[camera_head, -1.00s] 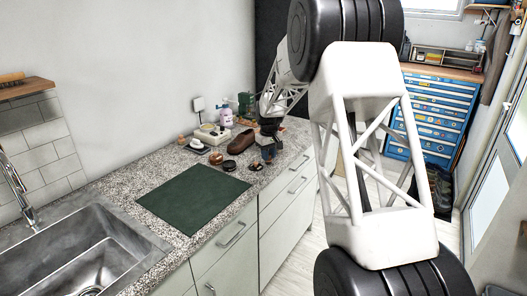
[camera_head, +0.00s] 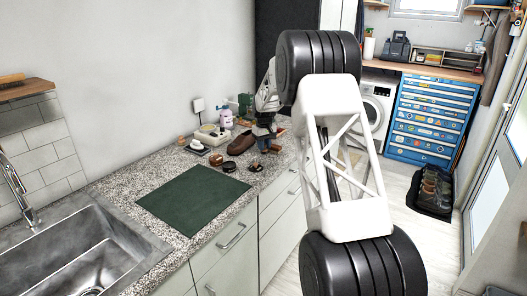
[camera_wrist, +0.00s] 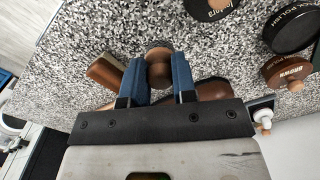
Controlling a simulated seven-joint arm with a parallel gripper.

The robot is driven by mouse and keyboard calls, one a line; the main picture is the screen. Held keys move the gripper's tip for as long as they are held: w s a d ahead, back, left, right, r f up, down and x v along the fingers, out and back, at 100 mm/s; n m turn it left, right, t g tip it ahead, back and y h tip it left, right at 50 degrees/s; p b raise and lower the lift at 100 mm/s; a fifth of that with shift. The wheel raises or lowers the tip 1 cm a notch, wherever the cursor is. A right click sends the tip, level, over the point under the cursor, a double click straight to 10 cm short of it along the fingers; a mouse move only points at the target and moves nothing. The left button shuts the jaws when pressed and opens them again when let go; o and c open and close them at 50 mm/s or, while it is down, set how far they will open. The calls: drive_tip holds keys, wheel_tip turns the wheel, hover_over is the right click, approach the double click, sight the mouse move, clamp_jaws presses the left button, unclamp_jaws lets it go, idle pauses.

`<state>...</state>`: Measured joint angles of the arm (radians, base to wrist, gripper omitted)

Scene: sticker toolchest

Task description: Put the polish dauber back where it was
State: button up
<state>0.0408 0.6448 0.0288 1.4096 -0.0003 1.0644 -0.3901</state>
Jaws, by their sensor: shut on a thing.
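My gripper (camera_wrist: 157,80) is shut on the polish dauber (camera_wrist: 158,62), a small thing with a round brown wooden end between the blue fingertips. The gripper blocks the rest of it. In the head view my gripper (camera_head: 264,144) is over the far part of the speckled counter, just right of the brown shoe (camera_head: 242,142); the dauber is too small to make out there. The wrist view shows the counter below; I cannot tell whether the dauber touches it. A brown wooden block, perhaps a brush (camera_wrist: 106,70), lies left of the fingers, and the shoe (camera_wrist: 212,88) is partly hidden behind them.
A black polish tin (camera_wrist: 290,32), a brown-labelled tin (camera_wrist: 286,72) and a dark lid (camera_wrist: 208,8) lie to the right in the wrist view. A green mat (camera_head: 192,199) lies bare on the counter, beside the sink (camera_head: 85,250). A white bottle (camera_head: 226,118) stands by the wall.

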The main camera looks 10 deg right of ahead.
drive_tip(key=shift+w+f, duration=0.1)
drive_tip(key=shift+w, duration=0.85)
drive_tip(key=shift+f, duration=1.75)
drive_tip(key=shift+f, duration=0.1)
drive_tip(key=o, duration=0.9)
wheel_tip(320, 180, up, 12)
